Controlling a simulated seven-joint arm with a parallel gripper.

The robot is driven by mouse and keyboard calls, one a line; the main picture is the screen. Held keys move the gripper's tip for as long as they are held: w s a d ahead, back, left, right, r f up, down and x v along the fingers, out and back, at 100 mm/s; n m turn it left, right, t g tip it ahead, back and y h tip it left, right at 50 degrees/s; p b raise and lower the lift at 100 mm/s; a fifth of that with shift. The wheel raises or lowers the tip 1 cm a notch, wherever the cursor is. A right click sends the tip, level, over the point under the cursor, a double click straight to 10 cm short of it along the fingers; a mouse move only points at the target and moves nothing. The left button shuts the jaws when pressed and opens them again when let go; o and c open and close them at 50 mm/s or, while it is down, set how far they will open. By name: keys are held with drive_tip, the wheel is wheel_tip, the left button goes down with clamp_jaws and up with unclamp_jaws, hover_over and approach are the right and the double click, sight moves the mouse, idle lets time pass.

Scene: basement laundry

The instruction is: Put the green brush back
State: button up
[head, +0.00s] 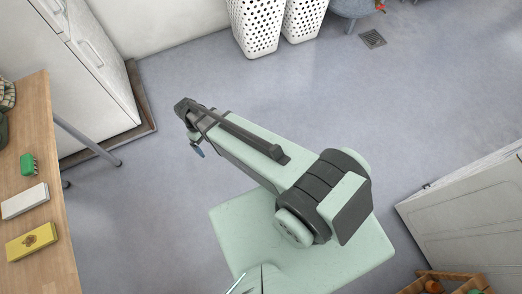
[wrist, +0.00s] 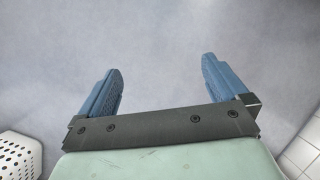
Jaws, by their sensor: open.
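A small green brush (head: 28,164) lies on the wooden table at the far left of the head view. Its bristles seem to show along one edge, but it is small in the picture. My gripper shows in the wrist view (wrist: 162,88) with its two blue fingers wide apart and nothing between them. In the head view only a bit of a blue finger (head: 197,150) shows at the end of my arm. The gripper hangs over the open floor, to the right of the table and well apart from the brush. The brush is not in the wrist view.
On the wooden table (head: 58,240) a white block (head: 25,201) and a yellow box (head: 32,242) lie near the brush. A white cabinet (head: 95,70) stands behind. White perforated baskets (head: 257,25) stand at the back. A wooden crate (head: 447,275) is at the lower right.

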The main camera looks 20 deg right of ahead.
drive_tip(key=s+d+f+m+g, duration=0.1)
drive_tip(key=s+d+f+m, duration=0.1)
drive_tip(key=s+d, duration=0.6)
drive_tip(key=s+d+f+m+g+y, duration=0.1)
drive_tip(key=s+d+f+m, duration=0.2)
drive_tip(key=s+d, duration=0.5)
drive_tip(key=s+m, duration=0.1)
drive_tip(key=s, duration=0.7)
drive_tip(key=shift+s+m+g+y, duration=0.15)
drive_tip(key=shift+m+g+y, duration=0.15)
